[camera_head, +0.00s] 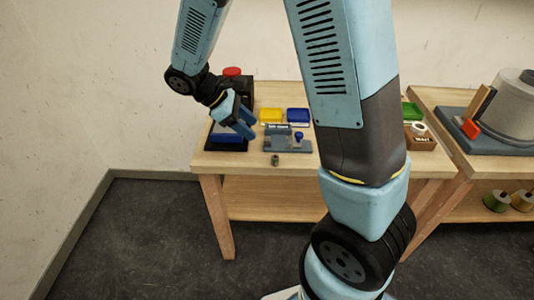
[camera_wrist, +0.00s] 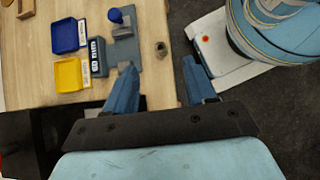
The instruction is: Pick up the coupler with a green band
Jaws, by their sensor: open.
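A small dark cylindrical piece, likely the coupler (camera_head: 275,160), stands near the front edge of the wooden table. It also shows in the wrist view (camera_wrist: 161,48), just beyond and between my fingertips. It is too small to make out a green band. My gripper (camera_head: 245,131) is above the left part of the table, to the left of the piece. In the wrist view my gripper (camera_wrist: 159,72) has its two blue fingers wide apart, with nothing between them.
A grey fixture with a blue knob (camera_head: 298,137) stands just behind the piece. Yellow (camera_head: 271,115) and blue (camera_head: 297,115) trays lie farther back. A green tray (camera_head: 411,111) and a labelled wooden box (camera_head: 421,143) are at the right.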

